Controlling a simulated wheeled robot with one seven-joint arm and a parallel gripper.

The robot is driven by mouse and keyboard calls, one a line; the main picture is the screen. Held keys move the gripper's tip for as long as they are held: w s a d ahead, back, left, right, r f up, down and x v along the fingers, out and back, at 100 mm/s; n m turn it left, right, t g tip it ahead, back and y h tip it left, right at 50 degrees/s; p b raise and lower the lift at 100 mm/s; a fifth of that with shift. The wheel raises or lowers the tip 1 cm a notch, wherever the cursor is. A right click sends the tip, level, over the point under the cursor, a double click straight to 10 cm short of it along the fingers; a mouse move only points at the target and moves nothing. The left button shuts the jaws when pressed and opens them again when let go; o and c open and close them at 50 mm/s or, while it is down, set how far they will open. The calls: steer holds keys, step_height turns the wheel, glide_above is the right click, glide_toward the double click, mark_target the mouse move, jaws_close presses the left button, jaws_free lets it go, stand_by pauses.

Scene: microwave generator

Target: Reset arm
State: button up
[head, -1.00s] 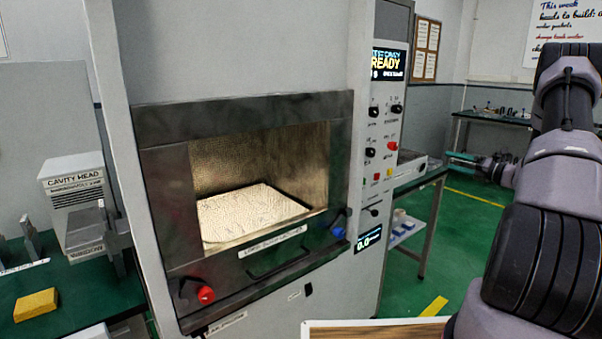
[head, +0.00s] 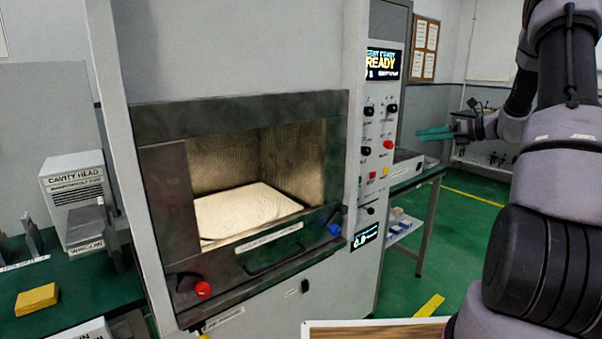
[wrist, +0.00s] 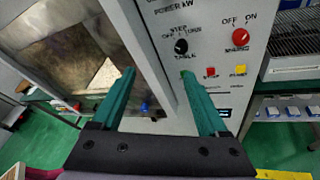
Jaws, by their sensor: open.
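My gripper shows in the head view (head: 435,133) at the right, its green fingers pointing left towards the machine's control panel. In the wrist view my gripper (wrist: 157,75) has its two green fingers spread apart with nothing between them. My arm fills the right side of the head view. The microwave machine (head: 230,40) stands in the middle, its cavity (head: 225,165) open and lit, with a pale flat plate (head: 245,208) inside. The control panel (wrist: 205,25) with knobs and buttons lies beyond the fingers in the wrist view. The gripper appears apart from the panel.
A green bench (head: 85,295) at the left holds a yellow sponge (head: 36,299) and a cavity head box (head: 75,180). A table (head: 425,180) stands right of the machine. A wood-topped surface (head: 375,330) is at the bottom. Green floor (head: 475,225) is clear at the right.

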steer(key=s+a+r+n+g+h, duration=0.2)
steer(key=s+a+r+n, duration=0.3)
steer(key=s+a+n, duration=0.3)
steer(key=s+a+r+n+g+h, duration=0.25)
steer(key=s+a+r+n, duration=0.35)
steer(key=s, duration=0.4)
steer(key=s+n+t+h, duration=0.1)
steer(key=s+n+h, duration=0.1)
steer(key=s+n, duration=0.4)
steer(key=s+a+r+n+t+h, duration=0.1)
steer(key=s+n, duration=0.4)
steer(key=s, duration=0.7)
steer(key=shift+a+r+n+t+h, duration=0.15)
steer(key=shift+r+n+t+h, duration=0.35)
steer(key=shift+h, duration=0.85)
steer(key=shift+f, duration=0.25)
